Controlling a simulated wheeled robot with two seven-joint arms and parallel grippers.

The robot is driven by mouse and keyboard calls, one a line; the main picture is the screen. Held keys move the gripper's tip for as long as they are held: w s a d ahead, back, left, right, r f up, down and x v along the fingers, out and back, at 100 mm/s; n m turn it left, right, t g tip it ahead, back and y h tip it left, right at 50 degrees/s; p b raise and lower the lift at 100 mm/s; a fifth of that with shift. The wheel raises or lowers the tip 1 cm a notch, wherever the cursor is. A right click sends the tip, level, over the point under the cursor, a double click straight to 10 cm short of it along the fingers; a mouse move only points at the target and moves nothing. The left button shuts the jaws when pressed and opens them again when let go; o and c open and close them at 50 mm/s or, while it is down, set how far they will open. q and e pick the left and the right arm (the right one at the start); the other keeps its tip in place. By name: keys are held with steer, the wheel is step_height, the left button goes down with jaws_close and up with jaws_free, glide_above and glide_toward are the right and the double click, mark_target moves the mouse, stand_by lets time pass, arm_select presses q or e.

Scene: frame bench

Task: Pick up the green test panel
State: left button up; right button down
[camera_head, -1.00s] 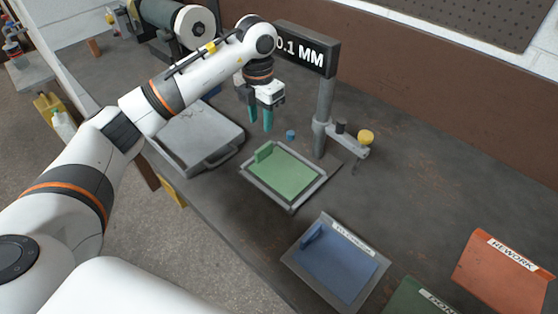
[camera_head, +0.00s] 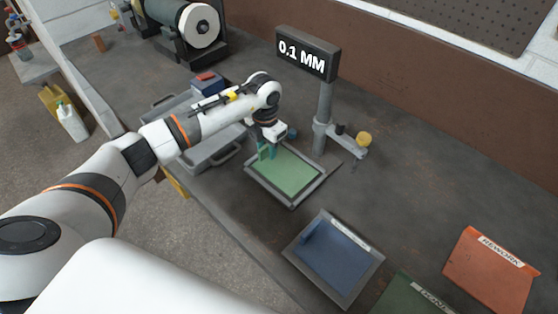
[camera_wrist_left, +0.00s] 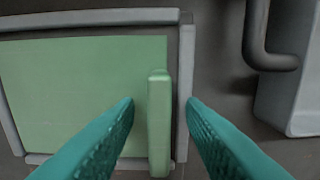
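The green test panel (camera_head: 292,177) lies flat in a grey-rimmed tray (camera_head: 292,206) on the bench, below the gauge stand. In the left wrist view the panel (camera_wrist_left: 75,85) has a raised green grip bar (camera_wrist_left: 159,135) along its right edge. My left gripper (camera_head: 266,152), with teal fingers, is over the panel's upper-left end. In the wrist view the left gripper (camera_wrist_left: 160,104) is open, with one finger on each side of the bar and gaps showing. The fingers partly hide the bar in the head view. My right gripper is not in view.
The gauge stand (camera_head: 323,110) with its "0.1 MM" display rises close behind the tray. A grey case (camera_head: 215,153) lies left, beneath my arm. A blue panel tray (camera_head: 333,258), a green bin (camera_head: 407,297) and an orange "REWORK" bin (camera_head: 490,270) stand nearer.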

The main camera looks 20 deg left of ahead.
arm_select(q)
jaws_close()
steer(key=shift+r, duration=0.15)
